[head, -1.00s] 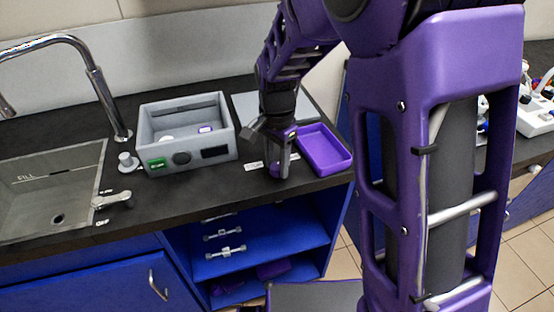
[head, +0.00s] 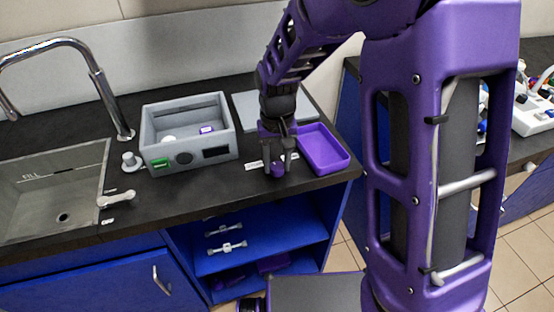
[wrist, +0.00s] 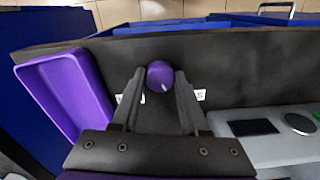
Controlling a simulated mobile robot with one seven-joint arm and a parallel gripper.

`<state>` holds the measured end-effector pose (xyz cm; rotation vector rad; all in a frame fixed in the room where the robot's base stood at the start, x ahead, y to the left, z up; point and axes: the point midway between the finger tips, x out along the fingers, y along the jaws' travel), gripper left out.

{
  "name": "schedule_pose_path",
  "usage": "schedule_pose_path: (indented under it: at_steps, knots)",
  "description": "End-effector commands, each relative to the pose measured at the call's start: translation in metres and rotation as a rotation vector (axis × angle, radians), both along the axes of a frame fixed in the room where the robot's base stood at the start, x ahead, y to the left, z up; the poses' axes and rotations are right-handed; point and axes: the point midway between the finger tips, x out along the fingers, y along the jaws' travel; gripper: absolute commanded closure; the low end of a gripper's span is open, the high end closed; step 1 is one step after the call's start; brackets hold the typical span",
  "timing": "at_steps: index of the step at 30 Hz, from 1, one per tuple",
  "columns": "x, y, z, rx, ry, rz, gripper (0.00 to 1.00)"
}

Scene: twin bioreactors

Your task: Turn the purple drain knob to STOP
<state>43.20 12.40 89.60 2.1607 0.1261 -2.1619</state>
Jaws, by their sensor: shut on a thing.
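The purple drain knob (head: 277,171) stands on the dark counter near its front edge. In the wrist view the round knob (wrist: 160,75) sits between the two fingertips of my gripper (wrist: 160,80), one finger on each side. My gripper (head: 279,163) points down over the knob and is shut on it. A short white mark on the knob points toward the lower right in the wrist view. Small white labels lie on both sides of the knob (wrist: 200,95); their text is partly hidden or too small to read.
A purple tray (head: 345,163) stands just right of my gripper. A grey box (head: 225,137) with a green display stands to the left, then a sink (head: 95,160) with a tall tap (head: 98,85). Open blue shelves (head: 290,248) lie below the counter edge.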

Motion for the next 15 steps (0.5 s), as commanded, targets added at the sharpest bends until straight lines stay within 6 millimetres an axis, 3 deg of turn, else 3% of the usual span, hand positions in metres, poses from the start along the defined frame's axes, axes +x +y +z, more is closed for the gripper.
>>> schedule_pose_path:
  at_steps: [15]
  knots:
    - [0.0006, -0.0001, 0.0013, 0.0, -0.002, 0.322, 1.0]
